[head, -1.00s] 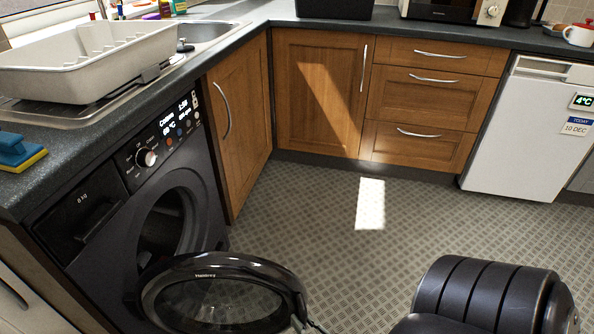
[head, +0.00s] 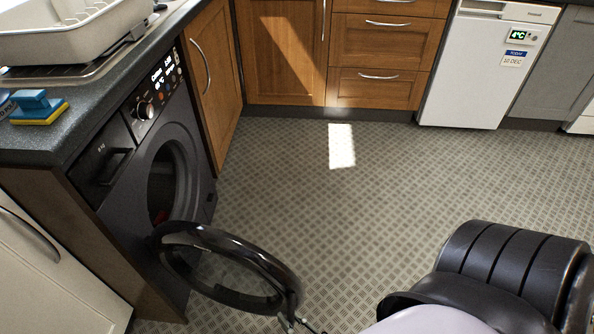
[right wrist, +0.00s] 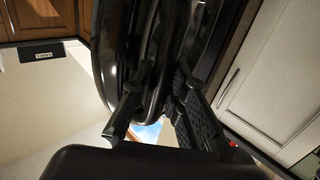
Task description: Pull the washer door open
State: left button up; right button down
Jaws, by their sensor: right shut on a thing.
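The washer (head: 118,172) is dark grey and stands under the counter at the left in the head view. Its round door (head: 262,258) is swung wide open, out over the floor, and the drum opening (head: 170,180) shows. My right gripper (head: 290,322) is at the door's outer rim, near the bottom edge of the head view. In the right wrist view the fingers of my right gripper (right wrist: 155,95) are closed on the rim of the dark door (right wrist: 128,60). My left gripper is not in view.
A counter (head: 60,140) with a dish rack (head: 60,40) and a blue-yellow sponge (head: 38,112) is above the washer. Wooden cabinets (head: 285,60) and a white fridge (head: 475,80) stand at the back. The patterned floor (head: 390,180) in the middle is clear.

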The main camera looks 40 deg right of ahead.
dwell(0.3)
jog(key=c, duration=1.5)
grip_release()
jog(key=shift+c, duration=0.2)
jog(key=shift+s, duration=0.1)
jog(key=s, duration=1.1)
jog(key=shift+s+d, duration=0.35)
jog(key=shift+s, duration=0.05)
